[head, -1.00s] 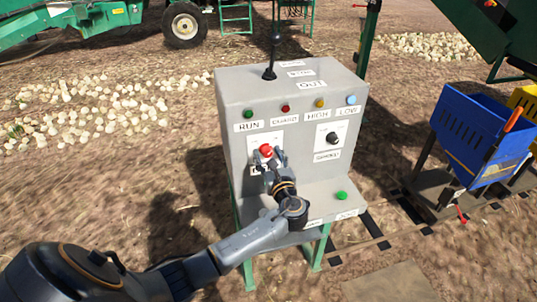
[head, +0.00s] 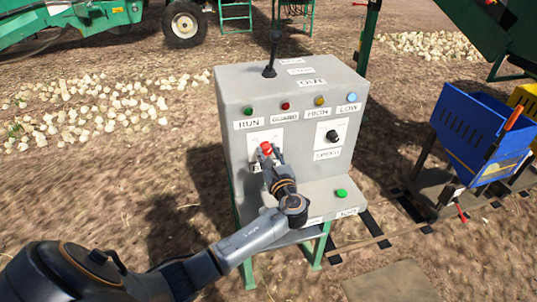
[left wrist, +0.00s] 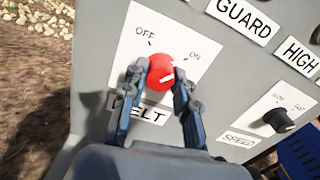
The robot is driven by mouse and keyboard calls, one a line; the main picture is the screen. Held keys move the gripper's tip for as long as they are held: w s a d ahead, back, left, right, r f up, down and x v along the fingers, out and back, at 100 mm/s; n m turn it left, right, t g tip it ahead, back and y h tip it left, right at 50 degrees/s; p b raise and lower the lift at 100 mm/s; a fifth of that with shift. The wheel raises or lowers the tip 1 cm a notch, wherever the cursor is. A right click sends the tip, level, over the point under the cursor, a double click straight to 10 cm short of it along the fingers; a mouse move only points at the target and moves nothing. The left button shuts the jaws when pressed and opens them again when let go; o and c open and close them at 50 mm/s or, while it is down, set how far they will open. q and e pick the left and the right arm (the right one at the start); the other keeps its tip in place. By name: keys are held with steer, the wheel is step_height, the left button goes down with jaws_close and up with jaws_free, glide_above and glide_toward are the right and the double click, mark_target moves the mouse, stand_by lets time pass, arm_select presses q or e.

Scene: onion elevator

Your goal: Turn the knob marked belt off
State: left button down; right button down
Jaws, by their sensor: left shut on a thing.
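The red belt knob (left wrist: 160,71) sits on a white plate (left wrist: 195,30) marked OFF at upper left, ON at right, and BELT below. Its white pointer mark points right, toward ON. My left gripper (left wrist: 158,82) is shut on the knob, with one finger on each side of it. In the head view the knob (head: 266,148) shows on the front of the grey control box (head: 240,170), with my left gripper (head: 268,152) at it. My right gripper is not in view.
A black speed knob (head: 332,136) is to the right on the same panel. A green button (head: 341,194) is on the lower ledge. A black lever (head: 272,55) stands on top. A blue crate (head: 480,135) is at the right.

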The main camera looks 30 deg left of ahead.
arm_select(q)
steer(key=n+b, duration=0.2)
steer(key=n, duration=0.2)
steer(key=shift+f, duration=0.1)
steer(key=n+b, duration=0.2)
steer(key=n, duration=0.2)
steer(key=shift+b, duration=0.35)
steer(key=n+b, duration=0.4)
steer(key=n, duration=0.2)
steer(key=shift+b, duration=0.35)
steer(key=shift+n+b, duration=0.95)
steer(key=shift+n, duration=0.45)
steer(key=c, duration=1)
jaws_free()
